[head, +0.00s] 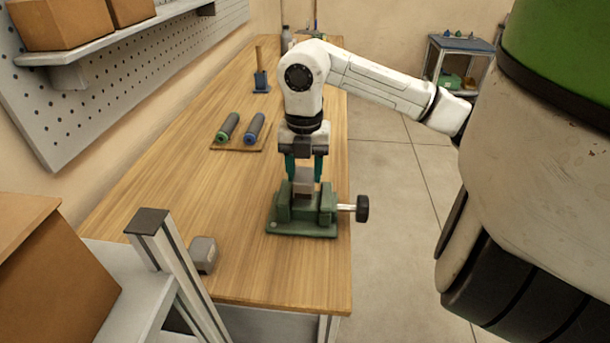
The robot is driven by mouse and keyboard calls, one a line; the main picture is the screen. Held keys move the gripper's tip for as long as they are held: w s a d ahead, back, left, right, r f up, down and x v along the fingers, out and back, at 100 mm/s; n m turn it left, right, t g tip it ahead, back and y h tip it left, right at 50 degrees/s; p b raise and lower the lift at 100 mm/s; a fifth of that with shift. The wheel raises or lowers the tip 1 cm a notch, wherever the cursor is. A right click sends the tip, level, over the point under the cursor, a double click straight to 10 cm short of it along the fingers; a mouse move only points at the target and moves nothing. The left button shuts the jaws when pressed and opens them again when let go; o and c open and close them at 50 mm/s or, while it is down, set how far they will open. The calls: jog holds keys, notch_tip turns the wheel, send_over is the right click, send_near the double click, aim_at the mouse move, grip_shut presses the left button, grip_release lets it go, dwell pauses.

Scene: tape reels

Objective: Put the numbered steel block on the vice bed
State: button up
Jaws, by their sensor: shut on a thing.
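The green vice (302,229) stands near the right edge of the wooden bench, with its screw and black knob pointing right. My gripper (304,174) points straight down over the vice, its teal fingers shut on a small grey block, the steel block (303,186). The block is between the vice jaws, low at the bed. The jaws and fingers partly hide it, so I cannot tell whether it touches the bed. No number is readable on it.
Another grey block (204,254) lies on the bench beside a metal post (176,262) at the front left. A wooden board with two dark rolls (240,129) lies farther back. A blue holder with a wooden peg (261,80) stands behind it.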

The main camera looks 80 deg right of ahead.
aim_at(305, 175)
jog(key=shift+f, duration=1.1)
jog(key=shift+f, duration=0.2)
jog(key=o, duration=1.3)
jog(key=shift+r, duration=0.15)
notch_tip(305, 175, up, 12)
jog(key=b, duration=0.1)
